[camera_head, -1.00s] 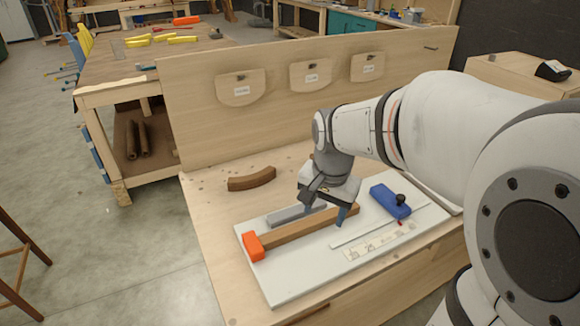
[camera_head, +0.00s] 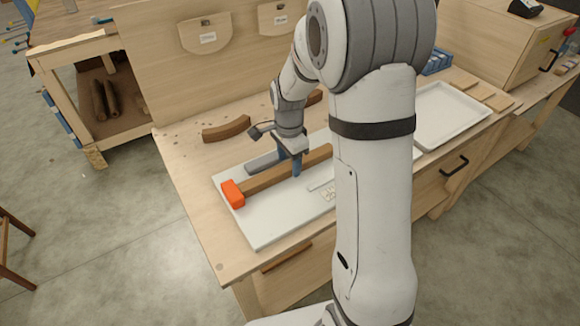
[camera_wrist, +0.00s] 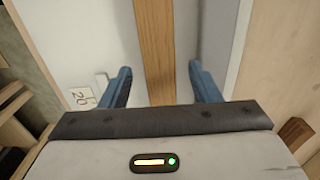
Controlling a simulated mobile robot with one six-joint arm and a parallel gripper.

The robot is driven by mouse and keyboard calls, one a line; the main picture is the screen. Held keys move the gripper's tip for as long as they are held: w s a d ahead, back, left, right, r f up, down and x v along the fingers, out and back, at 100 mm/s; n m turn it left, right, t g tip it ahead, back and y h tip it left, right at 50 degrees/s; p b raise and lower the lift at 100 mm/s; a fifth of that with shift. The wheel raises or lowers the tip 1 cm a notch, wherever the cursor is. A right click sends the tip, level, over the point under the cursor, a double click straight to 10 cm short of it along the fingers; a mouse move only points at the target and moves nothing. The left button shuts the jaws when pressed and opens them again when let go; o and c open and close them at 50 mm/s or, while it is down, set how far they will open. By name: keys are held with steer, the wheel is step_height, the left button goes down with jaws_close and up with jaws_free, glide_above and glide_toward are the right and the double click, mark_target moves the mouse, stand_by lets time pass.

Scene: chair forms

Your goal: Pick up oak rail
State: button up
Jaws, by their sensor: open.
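The oak rail (camera_head: 265,180) is a straight brown bar lying on a white board (camera_head: 258,232), its left end at an orange block (camera_head: 232,194). In the wrist view the rail (camera_wrist: 155,45) runs between my two blue fingers. My gripper (camera_head: 291,164) is open and straddles the rail around its middle, pointing down. In the wrist view my gripper (camera_wrist: 161,80) shows a gap on each side of the rail, so the fingers look apart from it. Fingertip height is hard to tell.
A grey bar (camera_head: 264,160) lies close behind the rail. A curved brown piece (camera_head: 226,129) rests on the bench behind the board. An upright wooden panel (camera_head: 160,62) stands at the back. A white tray (camera_head: 452,112) is at the right. My arm hides the board's right part.

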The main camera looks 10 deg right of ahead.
steer(key=shift+f, duration=0.65)
steer(key=shift+c, duration=0.6)
jaws_close()
steer(key=shift+r, duration=0.1)
